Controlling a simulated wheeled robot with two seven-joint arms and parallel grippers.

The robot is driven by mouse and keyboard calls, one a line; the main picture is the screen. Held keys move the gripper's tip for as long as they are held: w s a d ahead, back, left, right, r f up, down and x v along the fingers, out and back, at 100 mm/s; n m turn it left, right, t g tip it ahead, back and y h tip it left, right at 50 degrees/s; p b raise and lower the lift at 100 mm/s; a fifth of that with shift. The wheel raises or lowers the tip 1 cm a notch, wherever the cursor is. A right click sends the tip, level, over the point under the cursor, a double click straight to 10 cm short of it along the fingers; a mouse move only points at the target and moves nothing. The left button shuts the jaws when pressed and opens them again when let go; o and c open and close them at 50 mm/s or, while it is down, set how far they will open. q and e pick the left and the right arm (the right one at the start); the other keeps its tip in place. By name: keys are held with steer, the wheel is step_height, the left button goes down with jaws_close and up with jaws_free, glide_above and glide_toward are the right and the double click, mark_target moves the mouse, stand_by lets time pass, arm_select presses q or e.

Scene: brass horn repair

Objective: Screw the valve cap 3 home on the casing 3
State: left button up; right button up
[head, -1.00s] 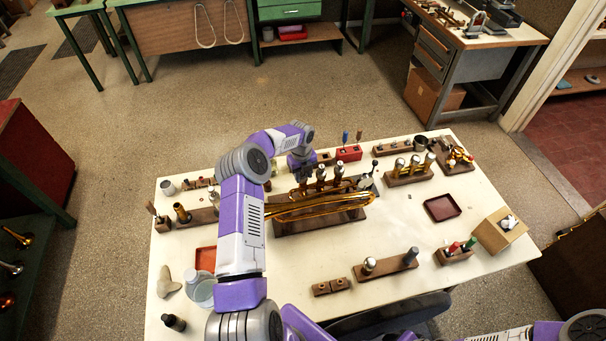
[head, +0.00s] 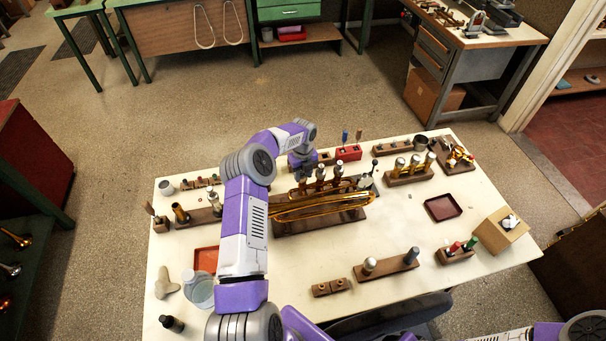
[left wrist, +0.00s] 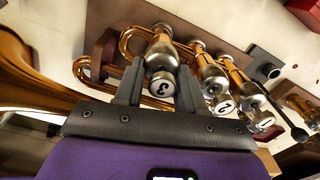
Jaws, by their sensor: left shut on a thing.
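The brass horn (head: 325,207) lies on a wooden stand in the middle of the table, its valves standing upright. Valve cap 3 (left wrist: 162,86) is a silver cap with a black 3 on its white top. It sits over casing 3 (left wrist: 160,50), in line with it; I cannot tell whether a gap of thread remains between them. My left gripper (left wrist: 157,92) is shut on this cap, one finger on each side. In the head view my left gripper (head: 302,172) is above the leftmost valve, partly hiding it. My right gripper is out of view.
Caps 2 (left wrist: 224,103) and 1 (left wrist: 261,120) stand close beside the left gripper's finger. A red block (head: 348,153) with upright tools is behind the horn. A dark red tray (head: 442,208) lies to the right.

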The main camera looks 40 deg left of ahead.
arm_select(q)
steer(key=shift+f, duration=0.1)
stand_by(0.7)
steer(key=o, duration=1.1)
steer(key=shift+r, duration=3.95)
